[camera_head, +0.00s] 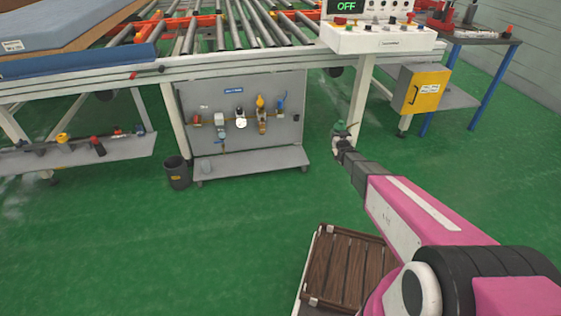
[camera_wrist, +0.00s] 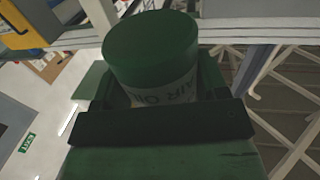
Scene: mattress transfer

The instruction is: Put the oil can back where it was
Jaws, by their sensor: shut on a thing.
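The oil can (camera_wrist: 150,50) is a green can with a white label band reading "AIR OIL". It fills the upper middle of the wrist view, held between the jaws of my gripper (camera_wrist: 155,100). In the head view the can (camera_head: 339,127) is small and green at the end of my outstretched arm. There my gripper (camera_head: 341,140) is shut on it, in the air in front of the conveyor table's right leg. The can's lower part is hidden by the gripper.
A grey panel cart (camera_head: 250,165) with valves stands under the conveyor, beside a dark bin (camera_head: 177,172). A tool shelf (camera_head: 75,157) is at left. A yellow box (camera_head: 420,89) and blue-legged table (camera_head: 480,38) are at right. A wooden-slatted platform (camera_head: 345,265) is near me. Green floor is open.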

